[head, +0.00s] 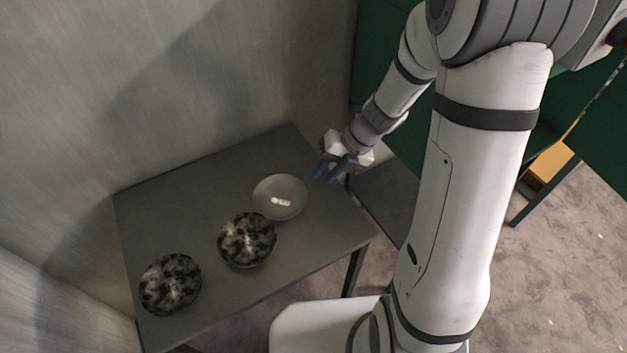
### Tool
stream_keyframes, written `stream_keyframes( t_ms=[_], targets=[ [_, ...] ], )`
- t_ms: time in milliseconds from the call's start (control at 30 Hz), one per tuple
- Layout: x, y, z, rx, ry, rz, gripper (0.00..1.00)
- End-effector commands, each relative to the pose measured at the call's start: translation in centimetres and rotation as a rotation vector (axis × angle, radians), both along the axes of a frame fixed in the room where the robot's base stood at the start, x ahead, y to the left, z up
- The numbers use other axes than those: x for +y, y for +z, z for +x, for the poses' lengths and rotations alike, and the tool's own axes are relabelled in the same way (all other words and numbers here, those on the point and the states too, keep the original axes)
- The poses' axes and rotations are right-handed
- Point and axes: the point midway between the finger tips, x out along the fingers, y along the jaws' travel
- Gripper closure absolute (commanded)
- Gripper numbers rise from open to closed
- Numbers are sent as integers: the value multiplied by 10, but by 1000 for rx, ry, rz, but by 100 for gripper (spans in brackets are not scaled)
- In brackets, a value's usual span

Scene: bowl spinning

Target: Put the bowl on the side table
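A pale, translucent bowl (280,197) stands on a grey table (190,210) against the wall. Two black-and-white mottled bowls, one in the middle (246,240) and one near the front left corner (170,285), stand on the same table. My gripper (329,171) has blue fingertips and is at the table's right side, just up and right of the pale bowl. Its fingers look apart, with nothing between them. I cannot tell how high it is above the table. No bowl is in my gripper.
Walls close off the table's back and left. Green surfaces (375,40) stand behind my arm and at the right. A yellow-brown box-like thing (551,162) shows at the right. Grey floor (570,270) lies open at the lower right. The table's back left is clear.

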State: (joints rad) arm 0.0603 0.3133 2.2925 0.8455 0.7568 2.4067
Motion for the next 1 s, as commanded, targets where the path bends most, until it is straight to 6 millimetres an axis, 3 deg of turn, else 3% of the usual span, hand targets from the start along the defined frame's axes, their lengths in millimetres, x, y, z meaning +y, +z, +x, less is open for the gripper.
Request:
stream_keyframes(
  t_ms=[233, 367, 700, 1000],
  targets=[
    [-11, 21, -2, -19, 29, -4, 75],
    [-14, 38, -11, -140, 225, -38, 75],
    [-35, 106, -65, -673, 1323, -248, 75],
    [-64, 151, -115, -910, 2378, -435, 75]
  ],
)
